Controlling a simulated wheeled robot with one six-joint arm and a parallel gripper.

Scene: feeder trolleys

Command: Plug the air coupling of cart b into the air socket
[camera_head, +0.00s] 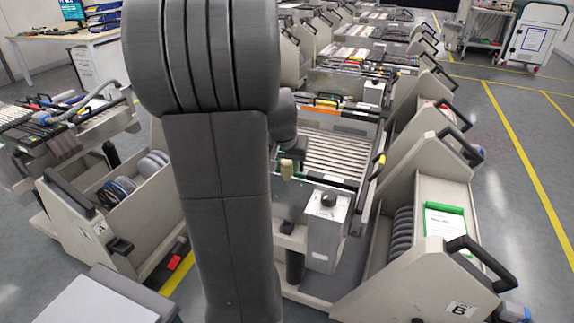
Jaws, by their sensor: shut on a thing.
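My gripper (290,156) shows just right of my large grey arm link, small and partly hidden by it. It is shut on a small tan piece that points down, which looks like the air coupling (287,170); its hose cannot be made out. The gripper is above and left of a grey box with a black knob (325,224). Cart b (415,272), with a "B" plate, stands at the front right. The air socket cannot be made out clearly; a small dark fitting (287,228) sits at the box's left side.
A cart marked "A" (62,225) with reels stands at the left. A slatted feeder bed (338,155) lies behind the box, with more trolleys behind. A grey-white block (100,298) is at the front left. Free floor with yellow lines (525,150) lies at the right.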

